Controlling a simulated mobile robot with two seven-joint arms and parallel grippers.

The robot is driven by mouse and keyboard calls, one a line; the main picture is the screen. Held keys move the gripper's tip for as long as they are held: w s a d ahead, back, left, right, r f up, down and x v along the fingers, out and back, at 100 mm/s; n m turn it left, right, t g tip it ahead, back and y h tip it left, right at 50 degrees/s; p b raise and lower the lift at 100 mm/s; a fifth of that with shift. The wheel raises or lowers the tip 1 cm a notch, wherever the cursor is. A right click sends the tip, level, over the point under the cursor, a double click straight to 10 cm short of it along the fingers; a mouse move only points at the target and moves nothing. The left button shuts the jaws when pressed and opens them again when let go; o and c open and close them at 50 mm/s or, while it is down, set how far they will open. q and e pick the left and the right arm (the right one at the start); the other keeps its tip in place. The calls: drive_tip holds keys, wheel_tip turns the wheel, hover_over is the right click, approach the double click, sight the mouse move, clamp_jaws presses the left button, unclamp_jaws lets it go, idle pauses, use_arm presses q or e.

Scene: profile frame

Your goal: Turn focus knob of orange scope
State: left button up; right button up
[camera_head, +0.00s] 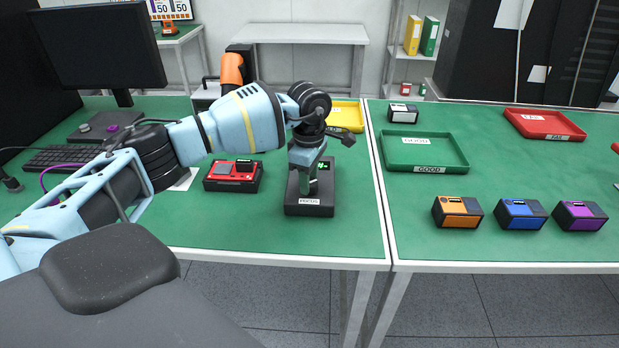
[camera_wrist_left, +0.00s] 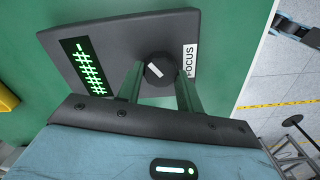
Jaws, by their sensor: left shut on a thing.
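A dark focus box (camera_head: 325,172) with a FOCUS label lies on the left green table. In the left wrist view, its face (camera_wrist_left: 112,42) shows a round black focus knob (camera_wrist_left: 158,66) with a white mark and a green-lit display (camera_wrist_left: 90,68). My left gripper (camera_head: 309,186) points down at the box. In the left wrist view, its fingers (camera_wrist_left: 159,80) are shut on the knob, one on each side. An orange curved part (camera_head: 232,70) stands behind my left arm; the arm hides its lower part, and I cannot tell if it is the orange scope. My right gripper is not in view.
A red device (camera_head: 233,171) sits left of the focus box, and a yellow tray (camera_head: 349,112) behind it. On the right table are a green GOOD tray (camera_head: 424,168), a red tray (camera_head: 545,135), and orange (camera_head: 457,212), blue (camera_head: 520,214) and purple (camera_head: 580,216) boxes.

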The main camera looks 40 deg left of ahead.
use_arm(q)
drive_tip(key=o, duration=1)
drive_tip(key=shift+r, duration=3.9)
